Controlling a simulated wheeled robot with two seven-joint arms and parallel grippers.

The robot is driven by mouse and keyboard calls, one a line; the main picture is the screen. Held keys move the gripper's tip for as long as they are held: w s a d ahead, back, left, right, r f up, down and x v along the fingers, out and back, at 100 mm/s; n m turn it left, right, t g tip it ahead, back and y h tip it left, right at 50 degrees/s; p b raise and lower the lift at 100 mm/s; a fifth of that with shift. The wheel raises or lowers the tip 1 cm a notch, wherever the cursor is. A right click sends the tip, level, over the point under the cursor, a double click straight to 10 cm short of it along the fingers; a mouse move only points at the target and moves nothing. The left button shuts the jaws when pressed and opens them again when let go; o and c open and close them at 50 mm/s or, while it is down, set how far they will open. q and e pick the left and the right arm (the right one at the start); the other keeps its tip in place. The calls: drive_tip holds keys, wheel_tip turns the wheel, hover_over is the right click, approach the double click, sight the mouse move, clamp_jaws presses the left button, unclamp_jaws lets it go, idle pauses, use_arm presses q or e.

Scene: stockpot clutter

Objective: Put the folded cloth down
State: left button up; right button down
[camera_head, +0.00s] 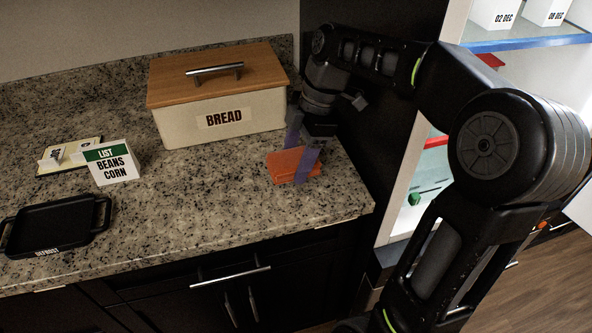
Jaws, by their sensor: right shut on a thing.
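An orange folded cloth (285,167) is at the right end of the granite counter, in front of the bread box's right corner. My right gripper (302,158) points down at it, with purple fingers, one in front of the cloth and one behind. It is shut on the cloth. The cloth is at or very near the counter top; I cannot tell whether it touches. My left gripper does not show.
A cream bread box (178,128) with a wooden lid stands behind. The counter (200,215) is clear in the middle. Open shelves (520,42) stand right.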

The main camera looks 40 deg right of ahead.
wheel_tip(320, 180, down, 4)
drive_tip(key=shift+r, duration=0.2)
drive_tip(key=shift+f, duration=0.1)
drive_tip(key=shift+f, duration=0.35)
drive_tip(key=shift+c, duration=2.2)
unclamp_jaws()
drive_tip(key=shift+r, duration=0.4)
drive_tip(key=v, duration=0.7)
drive_tip(key=shift+d+r, duration=0.15)
drive_tip(key=shift+d, duration=0.05)
